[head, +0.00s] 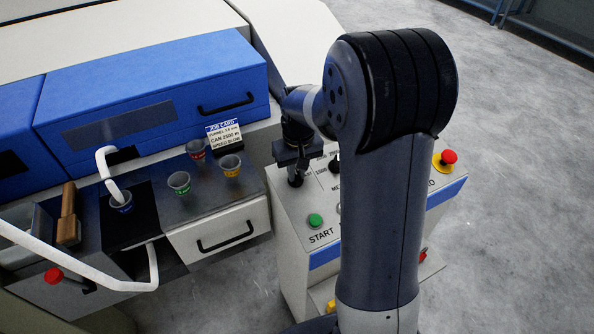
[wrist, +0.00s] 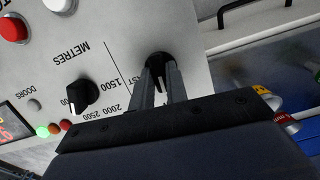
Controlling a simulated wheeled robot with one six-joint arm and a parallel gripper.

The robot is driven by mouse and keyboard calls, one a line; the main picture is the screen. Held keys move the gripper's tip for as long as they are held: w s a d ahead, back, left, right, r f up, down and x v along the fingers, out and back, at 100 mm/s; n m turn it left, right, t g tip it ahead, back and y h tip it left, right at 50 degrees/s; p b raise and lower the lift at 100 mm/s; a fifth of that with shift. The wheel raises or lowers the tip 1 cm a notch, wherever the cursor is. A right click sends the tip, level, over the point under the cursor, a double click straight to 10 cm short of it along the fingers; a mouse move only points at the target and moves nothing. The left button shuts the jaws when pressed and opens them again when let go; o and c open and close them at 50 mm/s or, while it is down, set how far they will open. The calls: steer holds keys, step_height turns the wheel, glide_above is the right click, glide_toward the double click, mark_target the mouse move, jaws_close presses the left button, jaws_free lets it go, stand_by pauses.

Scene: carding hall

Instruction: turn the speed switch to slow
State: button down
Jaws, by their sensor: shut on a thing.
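The speed switch is a black rotary knob (wrist: 158,59) on the light panel, between my fingertips in the wrist view. Part of a label ending in "ST" shows beside it. My gripper (wrist: 159,74) is shut on this knob, one finger on each side. In the head view my gripper (head: 296,168) points down at the panel's upper left corner, with the dark knob (head: 296,181) just below it. The fingers hide part of the knob and its other marking, so I cannot tell which setting it points to.
The black METRES knob (wrist: 83,97) is close beside my gripper. The panel also bears a green START button (head: 315,220) and a red emergency stop (head: 447,158). A job card (head: 224,134) stands behind several small cups. My arm hides the panel's middle.

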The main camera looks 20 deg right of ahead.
mark_target(297, 176)
steer(key=shift+n, duration=0.5)
steer(key=c, duration=1.4)
jaws_free()
steer(key=shift+r, duration=0.1)
step_height(297, 176, up, 11)
steer(key=shift+s, duration=0.2)
steer(key=shift+f, duration=0.2)
steer(key=f, duration=1)
steer(key=shift+w+f, duration=0.2)
steer(key=shift+f, duration=0.1)
steer(key=shift+f+m, duration=0.1)
steer(key=shift+m, duration=0.2)
